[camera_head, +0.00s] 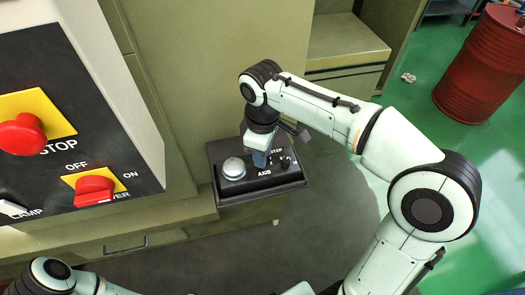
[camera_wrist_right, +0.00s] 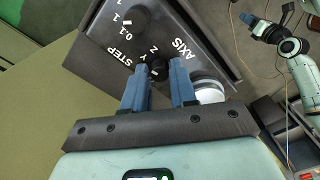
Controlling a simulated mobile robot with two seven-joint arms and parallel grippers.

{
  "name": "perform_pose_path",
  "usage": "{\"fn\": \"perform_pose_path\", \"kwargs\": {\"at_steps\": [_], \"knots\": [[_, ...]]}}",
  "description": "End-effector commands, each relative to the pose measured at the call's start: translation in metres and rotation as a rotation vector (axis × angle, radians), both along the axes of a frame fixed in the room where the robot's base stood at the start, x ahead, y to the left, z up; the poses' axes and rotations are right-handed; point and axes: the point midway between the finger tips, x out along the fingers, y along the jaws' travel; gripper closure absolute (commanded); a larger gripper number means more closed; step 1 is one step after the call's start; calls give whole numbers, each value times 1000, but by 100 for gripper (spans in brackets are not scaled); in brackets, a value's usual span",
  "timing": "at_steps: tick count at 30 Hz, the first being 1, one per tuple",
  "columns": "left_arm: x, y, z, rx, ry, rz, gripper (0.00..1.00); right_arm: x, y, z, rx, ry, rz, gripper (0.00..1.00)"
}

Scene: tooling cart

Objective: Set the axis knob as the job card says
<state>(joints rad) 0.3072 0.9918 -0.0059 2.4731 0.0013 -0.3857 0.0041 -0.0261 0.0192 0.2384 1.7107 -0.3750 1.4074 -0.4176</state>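The control box (camera_head: 232,190) with AXIS and STEP labels stands below my right gripper (camera_head: 262,160). In the head view the gripper covers the axis knob. In the right wrist view the small black axis knob (camera_wrist_right: 157,68) with a white mark lies between the blue fingertips of my right gripper (camera_wrist_right: 158,66). The fingers are apart, one on each side; whether they touch the knob I cannot tell. Letters Z and Y show beside it. My left gripper (camera_wrist_right: 249,19) shows small at the upper right of the wrist view; its opening is unclear. I see no job card.
The black step knob (camera_head: 286,162) and a silver dome button (camera_head: 233,168) flank the axis knob closely. A panel with a red stop button (camera_head: 22,134) and a red power switch (camera_head: 95,189) stands at left. A red drum (camera_head: 482,65) is far right.

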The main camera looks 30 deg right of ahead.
Motion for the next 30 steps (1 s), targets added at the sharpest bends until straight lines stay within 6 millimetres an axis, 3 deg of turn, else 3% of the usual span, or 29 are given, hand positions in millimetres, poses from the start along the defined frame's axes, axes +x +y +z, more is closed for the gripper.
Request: {"fn": "perform_pose_path", "kwargs": {"at_steps": [10, 14, 27, 30], "knots": [[0, 0, 0, 0, 0, 0, 57, 0, 0, 1, 0, 0, 1, 52], [3, 0, 3, 0, -3, 0, 57, 1, 0, 10, 0, -3, 1, 52], [34, 0, 30, 0, -38, 0, 57, 2, 0, 104, 1, -7, 1, 52], [37, 0, 32, 0, -41, 0, 57, 2, 1, 118, 2, -5, 1, 52]]}}
